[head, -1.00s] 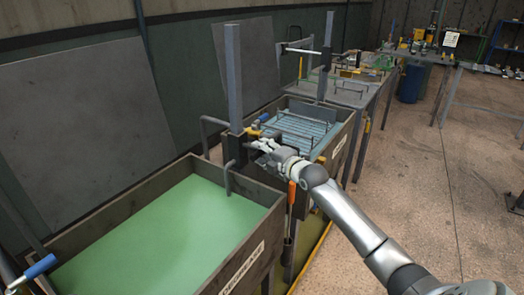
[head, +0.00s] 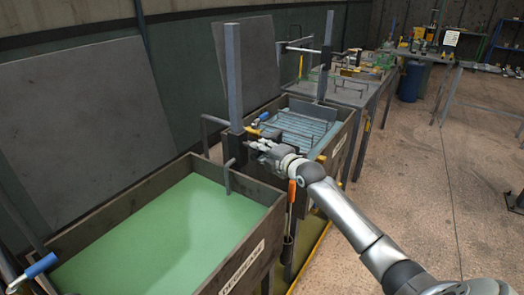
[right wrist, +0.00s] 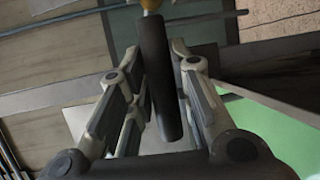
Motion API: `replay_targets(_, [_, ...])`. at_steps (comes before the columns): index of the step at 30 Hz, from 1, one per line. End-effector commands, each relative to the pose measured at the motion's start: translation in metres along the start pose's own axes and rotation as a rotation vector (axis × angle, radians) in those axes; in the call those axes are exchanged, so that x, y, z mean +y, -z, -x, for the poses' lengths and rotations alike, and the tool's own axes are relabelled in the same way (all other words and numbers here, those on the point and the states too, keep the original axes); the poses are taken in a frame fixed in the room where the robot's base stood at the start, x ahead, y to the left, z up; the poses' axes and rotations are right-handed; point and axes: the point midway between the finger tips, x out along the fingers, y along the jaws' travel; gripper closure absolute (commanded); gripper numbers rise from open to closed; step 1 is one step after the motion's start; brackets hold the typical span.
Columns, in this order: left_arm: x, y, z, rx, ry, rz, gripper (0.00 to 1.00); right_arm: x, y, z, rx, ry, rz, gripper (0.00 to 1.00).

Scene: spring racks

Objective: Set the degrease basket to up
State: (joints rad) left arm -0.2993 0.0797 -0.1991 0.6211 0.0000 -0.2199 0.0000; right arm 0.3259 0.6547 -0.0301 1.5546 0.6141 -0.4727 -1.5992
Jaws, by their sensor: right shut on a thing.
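The degrease tank (head: 253,254) stands at the front left, with a partly readable label and green liquid (head: 165,230) inside. No basket shows above the liquid; a bent grey bar (head: 228,178) reaches over the tank's far edge. A grey upright post (head: 233,80) with a dark block on it rises behind that corner. My right gripper (head: 256,147) is beside the post, above the tank's far right corner. In the right wrist view its fingers (right wrist: 160,95) are shut around a dark rod-like handle (right wrist: 156,70) with a yellow end. My left gripper is out of view.
A second tank (head: 335,146) with a wire basket (head: 300,128) stands beyond, with its own post (head: 328,55). An orange-handled tool (head: 291,193) hangs between the tanks. A blue handle (head: 40,265) is at the lower left. The floor (head: 430,200) on the right is open.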

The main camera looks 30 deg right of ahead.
Motion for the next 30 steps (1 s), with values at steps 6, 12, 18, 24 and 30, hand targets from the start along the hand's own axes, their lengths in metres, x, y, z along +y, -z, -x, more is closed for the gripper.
replay_targets(6, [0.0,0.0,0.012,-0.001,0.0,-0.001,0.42,0.013,-0.002,0.003,-0.001,0.006,0.011,1.0])
replay_targets(12, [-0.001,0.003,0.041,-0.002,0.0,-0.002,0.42,0.059,-0.006,0.01,-0.003,-0.007,0.012,1.0])
replay_targets(18, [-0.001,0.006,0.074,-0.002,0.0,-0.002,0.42,0.107,-0.01,0.019,-0.004,-0.013,0.013,1.0])
replay_targets(24, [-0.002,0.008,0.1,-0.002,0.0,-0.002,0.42,0.139,-0.012,0.025,-0.003,-0.006,0.013,1.0])
replay_targets(30, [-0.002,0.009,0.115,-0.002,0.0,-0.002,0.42,0.159,-0.013,0.028,-0.004,-0.006,0.013,1.0])
